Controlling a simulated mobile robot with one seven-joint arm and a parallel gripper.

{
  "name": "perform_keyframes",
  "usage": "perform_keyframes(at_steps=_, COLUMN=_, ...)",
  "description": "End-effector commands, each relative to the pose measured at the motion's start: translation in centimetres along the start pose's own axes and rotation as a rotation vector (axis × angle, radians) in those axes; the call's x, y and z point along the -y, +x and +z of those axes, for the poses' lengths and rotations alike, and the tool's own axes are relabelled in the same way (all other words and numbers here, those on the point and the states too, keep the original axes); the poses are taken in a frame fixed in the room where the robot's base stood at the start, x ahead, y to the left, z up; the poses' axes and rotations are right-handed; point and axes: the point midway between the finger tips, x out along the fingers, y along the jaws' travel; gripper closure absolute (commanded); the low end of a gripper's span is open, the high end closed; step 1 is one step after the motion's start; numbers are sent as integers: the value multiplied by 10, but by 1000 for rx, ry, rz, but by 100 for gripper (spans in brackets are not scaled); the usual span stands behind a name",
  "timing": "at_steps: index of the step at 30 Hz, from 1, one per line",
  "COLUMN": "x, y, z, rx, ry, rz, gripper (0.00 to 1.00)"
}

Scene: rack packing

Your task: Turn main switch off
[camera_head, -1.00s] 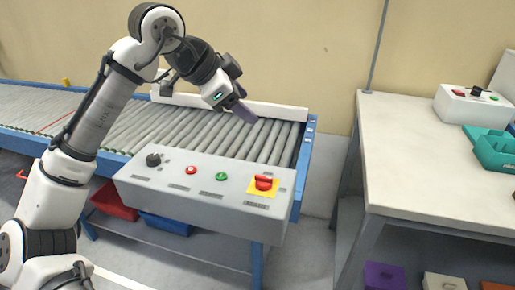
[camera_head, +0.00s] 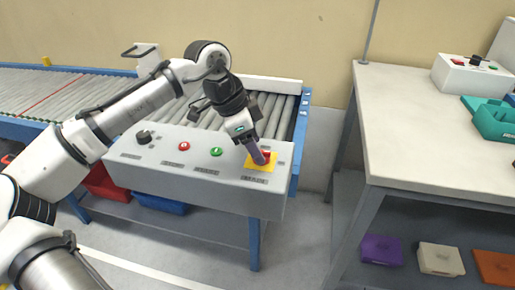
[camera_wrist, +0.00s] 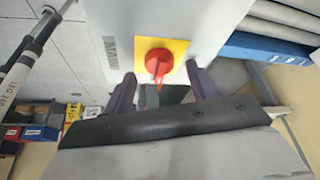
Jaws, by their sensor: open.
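The main switch is a red rotary knob (camera_wrist: 158,64) on a yellow square plate (camera_wrist: 176,47), at the right end of a grey control panel (camera_head: 128,176). In the head view the knob (camera_head: 267,156) is partly hidden by my gripper (camera_head: 258,157). My gripper is just above the plate with its purple fingers pointing down at it. In the wrist view my gripper (camera_wrist: 163,95) is open, with one finger on each side of the knob and a little short of it. Nothing is between the fingers. I cannot tell if a finger touches the plate.
A black knob (camera_head: 143,137), a red button (camera_head: 184,146) and a green button (camera_head: 216,152) sit on the same panel. A roller conveyor (camera_head: 60,92) runs behind it. A white table (camera_head: 420,130) with a teal bin (camera_head: 495,122) stands at right.

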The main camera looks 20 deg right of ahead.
Motion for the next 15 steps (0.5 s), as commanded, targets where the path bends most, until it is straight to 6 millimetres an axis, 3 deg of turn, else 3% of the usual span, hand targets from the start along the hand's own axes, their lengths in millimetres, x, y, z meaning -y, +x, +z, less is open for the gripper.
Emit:
perform_keyframes(at_steps=6, x=0, y=17, z=0, rx=1, ry=1, rz=-1, gripper=42)
perform_keyframes(at_steps=15, x=0, y=19, z=0, rx=0, ry=1, rz=-1, gripper=44)
